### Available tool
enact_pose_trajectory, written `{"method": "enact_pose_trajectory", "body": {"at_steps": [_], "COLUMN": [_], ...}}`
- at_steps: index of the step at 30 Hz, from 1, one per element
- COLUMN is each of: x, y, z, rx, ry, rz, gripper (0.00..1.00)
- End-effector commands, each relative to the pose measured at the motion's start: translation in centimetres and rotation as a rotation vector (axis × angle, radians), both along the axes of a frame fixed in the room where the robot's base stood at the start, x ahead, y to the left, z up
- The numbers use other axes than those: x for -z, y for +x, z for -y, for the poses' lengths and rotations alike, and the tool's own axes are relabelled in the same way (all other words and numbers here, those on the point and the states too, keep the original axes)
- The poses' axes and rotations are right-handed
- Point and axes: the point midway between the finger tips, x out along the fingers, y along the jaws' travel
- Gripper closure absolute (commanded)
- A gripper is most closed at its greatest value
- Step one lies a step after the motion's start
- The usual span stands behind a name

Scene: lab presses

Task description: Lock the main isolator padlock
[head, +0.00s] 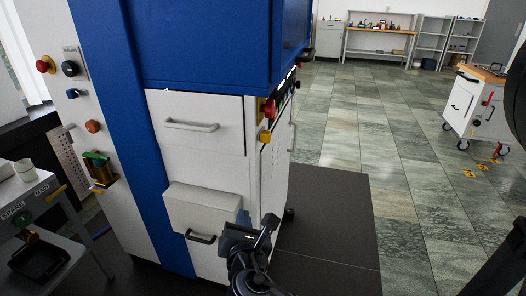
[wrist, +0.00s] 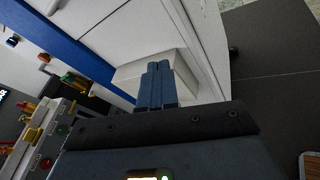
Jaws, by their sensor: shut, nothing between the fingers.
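My gripper (head: 238,234) is shut and empty, low in front of the white cabinet. In the wrist view its two dark blue fingers (wrist: 156,84) lie together, pointing toward a white box. A red and yellow switch (head: 267,108) sits on the cabinet's right edge, above and apart from my gripper. A small yellow part (head: 265,136) hangs just below it; I cannot tell whether it is the padlock or whether it is locked. A green and brass-coloured item (head: 99,169) is on the white panel at left, too small to identify surely.
The white box (head: 202,207) juts from the cabinet front near my gripper, with a drawer handle (head: 191,126) above. A grey bench (head: 40,200) with labels stands at left. A wheeled cart (head: 477,108) stands at far right.

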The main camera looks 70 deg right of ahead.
Motion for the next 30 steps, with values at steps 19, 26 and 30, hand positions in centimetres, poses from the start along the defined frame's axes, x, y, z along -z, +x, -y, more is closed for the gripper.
{"method": "enact_pose_trajectory", "body": {"at_steps": [19,26,30], "x": [-9.0,-9.0,-9.0], "y": [1.0,1.0,1.2], "z": [5.0,5.6,7.3], "rx": [0.35,0.351,0.352], "ry": [-0.327,-0.326,-0.325], "rz": [-0.332,-0.331,-0.331], "gripper": [1.0,1.0,1.0]}}
